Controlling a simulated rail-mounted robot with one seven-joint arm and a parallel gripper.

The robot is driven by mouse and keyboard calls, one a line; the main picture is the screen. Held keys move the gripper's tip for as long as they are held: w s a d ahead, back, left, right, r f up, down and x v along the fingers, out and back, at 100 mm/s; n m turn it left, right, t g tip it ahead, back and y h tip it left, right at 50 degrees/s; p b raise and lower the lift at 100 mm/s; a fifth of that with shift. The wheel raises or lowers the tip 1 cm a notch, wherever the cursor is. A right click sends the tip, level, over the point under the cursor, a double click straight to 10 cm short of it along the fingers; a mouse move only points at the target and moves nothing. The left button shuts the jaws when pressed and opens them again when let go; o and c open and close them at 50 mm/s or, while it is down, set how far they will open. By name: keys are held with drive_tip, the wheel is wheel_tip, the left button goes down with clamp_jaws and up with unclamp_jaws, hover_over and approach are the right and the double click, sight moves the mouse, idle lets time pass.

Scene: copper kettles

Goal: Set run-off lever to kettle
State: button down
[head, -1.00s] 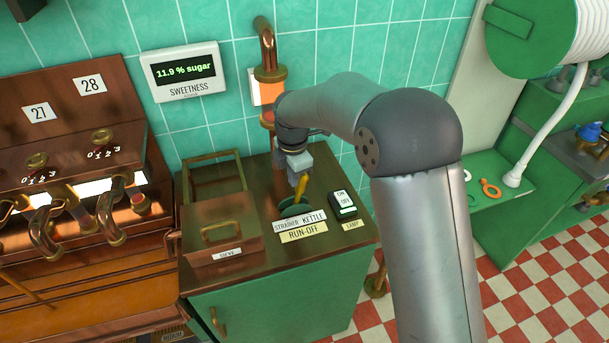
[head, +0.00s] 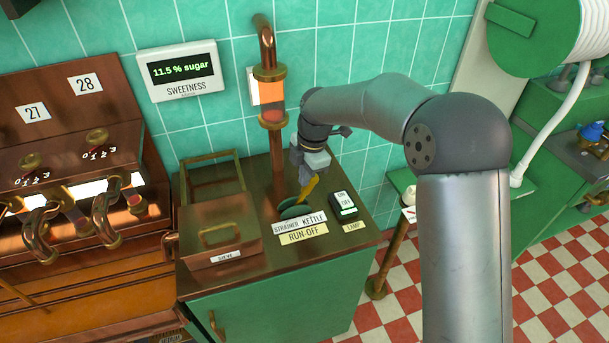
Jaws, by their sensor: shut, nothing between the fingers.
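The run-off lever (head: 310,188) has a yellow handle on a round dark green base (head: 293,208). It stands on the brown counter top, behind a label strip reading STRAINER at left and KETTLE at right. The handle leans to the right, toward the KETTLE side. My gripper (head: 305,180) is shut and empty, pointing down just behind and left of the handle. The fingertips are partly hidden by the handle, so I cannot tell whether they touch it.
A lamp switch (head: 343,205) sits close to the lever's right. The lidded sieve box (head: 220,232) is at its left. A copper pipe with a sight glass (head: 271,95) rises behind. The sweetness display (head: 181,70) on the wall reads 11.5 % sugar.

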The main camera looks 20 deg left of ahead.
drive_tip(key=shift+w+d, duration=0.2)
drive_tip(key=shift+d, duration=0.1)
wheel_tip(320, 180, up, 10)
drive_tip(key=d+p, duration=0.1)
drive_tip(key=p, duration=0.5)
drive_tip(key=shift+w+d, duration=0.2)
drive_tip(key=shift+w, duration=0.1)
drive_tip(key=shift+f, duration=0.1)
drive_tip(key=s+d+r+m+h+b, duration=0.1)
drive_tip(key=s+d+r+m, duration=0.15)
drive_tip(key=d+m, duration=0.4)
drive_tip(key=s+d+r+m+t, duration=0.1)
drive_tip(key=s+d+m, duration=0.25)
drive_tip(key=d, duration=0.55)
drive_tip(key=s+d+r+m+h+b, duration=0.1)
drive_tip(key=s+d+m, duration=0.35)
drive_tip(key=d, duration=0.35)
drive_tip(key=s+d+f+m, duration=0.3)
drive_tip(key=s+d+m, duration=0.8)
drive_tip(key=s+m, duration=0.2)
drive_tip(key=shift+s+f+b, duration=0.4)
drive_tip(key=shift+s, duration=0.5)
